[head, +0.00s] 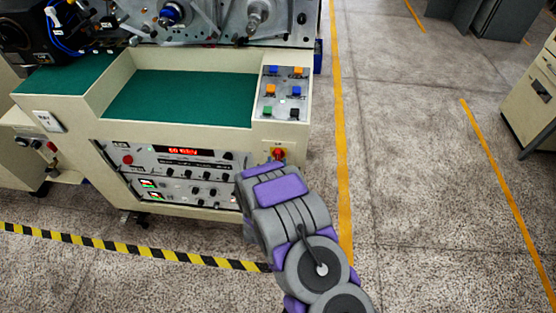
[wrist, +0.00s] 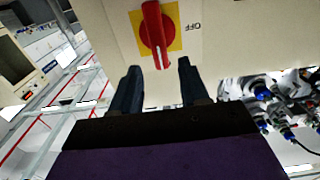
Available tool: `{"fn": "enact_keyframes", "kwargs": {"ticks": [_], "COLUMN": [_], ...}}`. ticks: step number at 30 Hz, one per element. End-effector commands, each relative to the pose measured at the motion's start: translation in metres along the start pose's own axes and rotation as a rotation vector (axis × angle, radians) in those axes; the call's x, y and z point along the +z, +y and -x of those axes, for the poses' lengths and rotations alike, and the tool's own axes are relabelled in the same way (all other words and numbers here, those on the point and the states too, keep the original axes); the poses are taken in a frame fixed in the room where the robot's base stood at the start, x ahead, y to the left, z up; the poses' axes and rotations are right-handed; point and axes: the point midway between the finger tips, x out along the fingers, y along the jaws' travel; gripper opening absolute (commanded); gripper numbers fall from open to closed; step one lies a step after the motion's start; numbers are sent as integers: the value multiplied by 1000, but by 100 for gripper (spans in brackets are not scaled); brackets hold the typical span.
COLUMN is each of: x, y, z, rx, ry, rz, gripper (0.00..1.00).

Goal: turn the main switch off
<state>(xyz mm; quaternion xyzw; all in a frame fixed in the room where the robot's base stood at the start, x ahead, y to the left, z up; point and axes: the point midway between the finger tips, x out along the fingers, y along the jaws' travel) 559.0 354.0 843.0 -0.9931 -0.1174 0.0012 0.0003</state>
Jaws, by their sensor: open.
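The main switch (head: 278,154) is a red rotary handle on a yellow plate, on the front of the cream machine below the button panel. In the wrist view the red handle (wrist: 153,33) points along the picture's vertical, with the yellow plate (wrist: 173,17) behind it and the word OFF to its right. My gripper (wrist: 158,72) is open, its two dark fingers apart and pointing toward the switch. The handle's lower end shows between the fingertips; I cannot tell whether they touch it. In the head view my arm hides the gripper.
The button panel (head: 283,93) with orange, blue and green buttons is above the switch. A control panel (head: 180,176) with a red display is to the left. Yellow-black tape (head: 120,247) runs along the floor in front. Open floor lies to the right, with a cabinet (head: 535,95) beyond.

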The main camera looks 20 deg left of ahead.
Motion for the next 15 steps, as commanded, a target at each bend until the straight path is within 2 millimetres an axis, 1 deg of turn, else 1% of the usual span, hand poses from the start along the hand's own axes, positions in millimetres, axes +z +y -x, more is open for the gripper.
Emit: {"fn": "enact_keyframes", "kwargs": {"ticks": [1, 3, 6, 11, 15], "x": [0, -1, -2, -4, -3], "y": [0, 1, 3, 8, 6], "z": [-8, -16, -23, -26, -27], "rx": [2, 1, 0, 0, -1], "ry": [5, 7, 5, 4, 3], "rz": [-2, -3, -5, -9, -7], "gripper": [45, 45, 45, 45, 45]}}
